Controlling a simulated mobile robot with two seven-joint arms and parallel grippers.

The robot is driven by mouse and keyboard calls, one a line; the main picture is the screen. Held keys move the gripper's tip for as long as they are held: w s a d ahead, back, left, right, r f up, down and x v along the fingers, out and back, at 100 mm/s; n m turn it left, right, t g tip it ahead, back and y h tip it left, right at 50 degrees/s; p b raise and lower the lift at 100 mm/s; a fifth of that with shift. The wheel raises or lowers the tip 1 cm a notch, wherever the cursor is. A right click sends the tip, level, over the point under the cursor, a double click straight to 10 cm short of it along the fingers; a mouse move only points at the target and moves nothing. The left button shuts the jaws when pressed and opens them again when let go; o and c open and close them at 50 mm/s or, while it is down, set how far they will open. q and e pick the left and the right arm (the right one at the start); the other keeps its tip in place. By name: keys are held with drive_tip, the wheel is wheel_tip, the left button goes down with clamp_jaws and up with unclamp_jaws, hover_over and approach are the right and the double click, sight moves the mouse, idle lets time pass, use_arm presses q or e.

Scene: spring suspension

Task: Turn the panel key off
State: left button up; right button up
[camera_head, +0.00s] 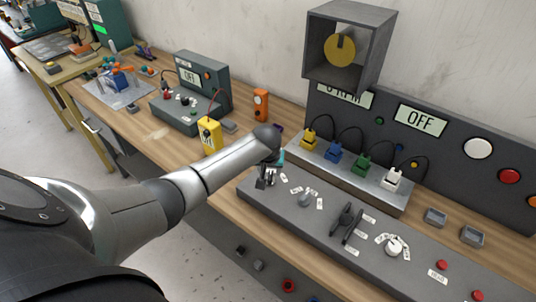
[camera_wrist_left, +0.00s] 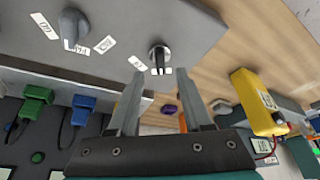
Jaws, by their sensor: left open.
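In the left wrist view a round silver switch with a dark slot-like front, which looks like the panel key (camera_wrist_left: 160,54), sits near the edge of the grey control panel (camera_wrist_left: 122,12). My left gripper (camera_wrist_left: 160,74) is open, its two fingers on either side of the line to the key. I cannot tell whether they touch it. In the head view my left gripper (camera_head: 264,182) is low over the left end of the control panel (camera_head: 328,238), and it hides the key there. My right gripper is not in view.
A grey knob (camera_head: 305,198), a black lever (camera_head: 346,220) and a white dial (camera_head: 393,246) stand right of my gripper. Behind them is a ledge with coloured plugs (camera_head: 361,164). An upright panel shows a display reading OFF (camera_head: 420,118). A yellow meter (camera_head: 209,135) stands left.

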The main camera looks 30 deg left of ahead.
use_arm(q)
drive_tip(key=p+v, duration=0.1)
drive_tip(key=v, duration=0.9)
drive_tip(key=shift+r, duration=0.1)
drive_tip(key=shift+s+d, duration=0.1)
